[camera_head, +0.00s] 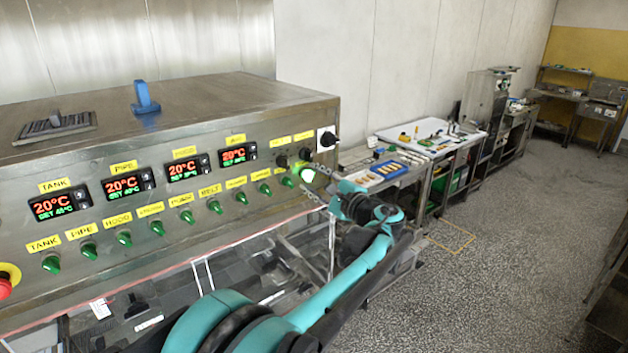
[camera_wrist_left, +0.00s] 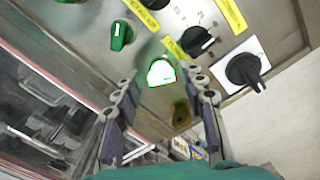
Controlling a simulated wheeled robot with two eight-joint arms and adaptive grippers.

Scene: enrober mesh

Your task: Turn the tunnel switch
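The steel control panel (camera_head: 150,230) carries a lower row of green knobs under yellow labels. The labels at the right end are too small to read, so I cannot tell which one says tunnel. The rightmost green knob (camera_head: 307,175) glows brightly; it also shows lit in the left wrist view (camera_wrist_left: 161,72). My left gripper (camera_head: 315,183) is at this lit knob, its fingers spread apart; in the wrist view the gripper (camera_wrist_left: 163,88) has one fingertip on each side of it. Contact is not clear. An unlit green knob (camera_wrist_left: 122,35) is to its left.
Black knobs (camera_wrist_left: 200,40) and a black rotary switch on a white plate (camera_wrist_left: 243,72) are close on the right. A red emergency button (camera_head: 5,285) is at far left. Clear panes (camera_head: 230,275) lie below the panel.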

